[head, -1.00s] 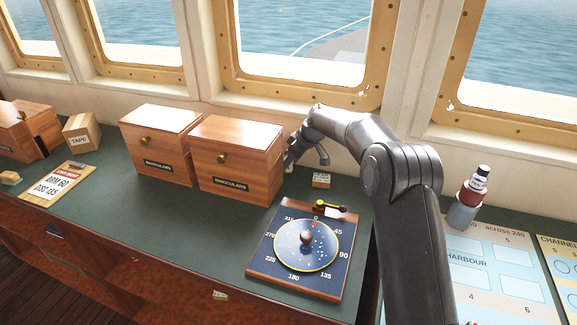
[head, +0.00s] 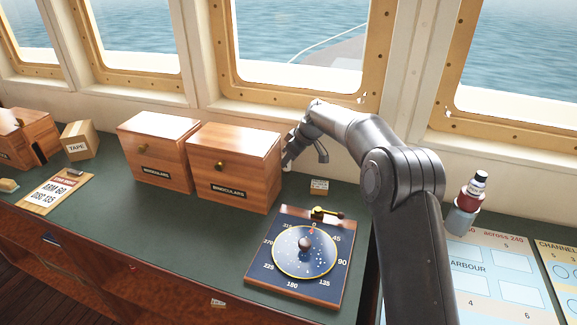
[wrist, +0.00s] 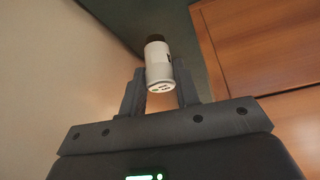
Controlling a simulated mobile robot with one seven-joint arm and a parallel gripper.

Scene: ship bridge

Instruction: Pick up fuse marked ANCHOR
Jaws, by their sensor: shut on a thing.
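A small white cylinder with a dark end (wrist: 158,66), which looks like a fuse, is between my gripper's fingers in the wrist view. It has dark marks on its side and end, too small to read, so I cannot tell whether it says ANCHOR. My gripper (wrist: 160,88) is shut on it. In the head view my gripper (head: 290,158) is low behind the right end of the right-hand wooden binoculars box (head: 231,185), partly hidden by it.
Another wooden box (head: 155,168) stands to the left. A compass-dial board (head: 275,281) lies in front, with a small labelled carton (head: 319,187) behind it. A tape carton (head: 80,140) and clipboard (head: 57,191) are farther left.

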